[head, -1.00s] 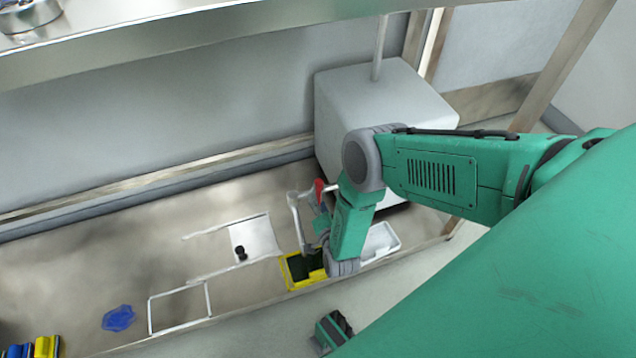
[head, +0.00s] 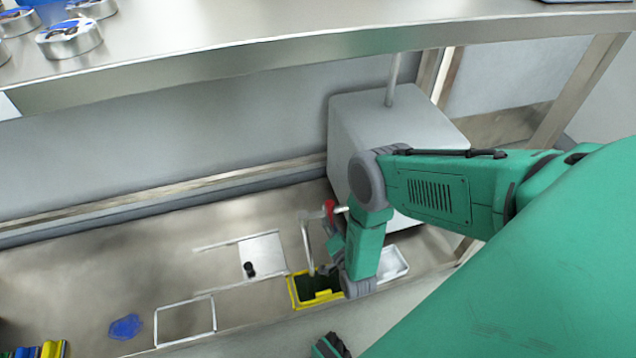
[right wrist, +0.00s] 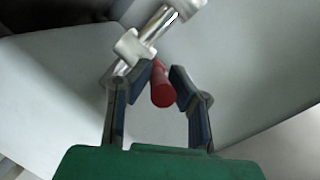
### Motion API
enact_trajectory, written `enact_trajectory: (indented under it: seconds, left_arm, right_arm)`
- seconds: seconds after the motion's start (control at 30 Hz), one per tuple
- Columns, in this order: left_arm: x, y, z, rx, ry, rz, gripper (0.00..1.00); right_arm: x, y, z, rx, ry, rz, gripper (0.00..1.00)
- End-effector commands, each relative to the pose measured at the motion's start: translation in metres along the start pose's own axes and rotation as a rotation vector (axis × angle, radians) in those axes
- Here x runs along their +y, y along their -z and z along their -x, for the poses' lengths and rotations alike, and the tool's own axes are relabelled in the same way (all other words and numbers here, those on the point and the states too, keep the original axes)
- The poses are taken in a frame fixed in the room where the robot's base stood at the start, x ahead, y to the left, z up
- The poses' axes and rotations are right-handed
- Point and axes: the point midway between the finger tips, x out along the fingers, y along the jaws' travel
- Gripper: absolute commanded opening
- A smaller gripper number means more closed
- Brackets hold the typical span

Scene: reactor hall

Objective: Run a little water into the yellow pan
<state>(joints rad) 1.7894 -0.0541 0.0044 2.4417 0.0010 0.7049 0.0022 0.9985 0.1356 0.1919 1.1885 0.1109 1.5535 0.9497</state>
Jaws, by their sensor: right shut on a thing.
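The yellow pan (head: 294,293) stands on the bench near its front edge, with a dark green inside. A pale metal tap (head: 306,240) stands at the pan, its spout over the pan's left part. Its red handle (head: 330,208) is at my right gripper (head: 335,232), partly hidden by it. In the right wrist view, the red handle (right wrist: 162,90) lies between the fingertips of my right gripper (right wrist: 165,82), which is shut on it. The metal tap body (right wrist: 145,45) is just beyond. I can make out no water stream.
A large pale grey box (head: 350,120) stands behind the tap. A white tray (head: 398,268) is right of the pan. To the left are a white plate with a black knob (head: 262,250), a white frame (head: 185,298) and a blue patch (head: 125,327). A metal shelf (head: 250,50) crosses above.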

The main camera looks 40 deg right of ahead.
Motion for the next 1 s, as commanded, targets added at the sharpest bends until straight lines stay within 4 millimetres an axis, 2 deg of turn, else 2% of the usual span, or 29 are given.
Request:
enact_trajectory:
  seconds: [0.17,0.2,0.23,0.27,0.67,0.77,1.0]
  left_arm:
    - [0.0,0.001,-0.001,0.001,0.0,-0.001,0.36]
    - [0.0,0.001,-0.001,0.001,0.0,-0.001,0.36]
    - [0.0,0.001,-0.001,0.001,0.0,-0.001,0.36]
    - [0.0,0.001,-0.001,0.001,0.0,-0.001,0.36]
    - [0.0,-0.001,0.0,0.003,0.0,-0.001,0.36]
    - [0.0,-0.001,0.0,0.003,0.0,-0.001,0.36]
    - [0.0,-0.001,0.0,0.003,0.0,-0.001,0.36]
  right_arm:
    - [0.003,0.001,0.0,0.003,-0.005,0.001,0.0]
    - [0.003,0.001,0.0,0.003,-0.005,0.001,0.19]
    - [0.003,0.001,0.0,0.003,-0.005,0.001,0.3]
    - [0.002,0.001,0.0,0.002,-0.005,0.001,0.36]
    - [0.001,0.0,0.006,0.001,-0.003,0.0,0.36]
    - [0.002,-0.001,0.019,-0.001,-0.005,0.0,0.36]
    - [0.003,-0.001,0.071,-0.001,-0.007,0.0,0.36]
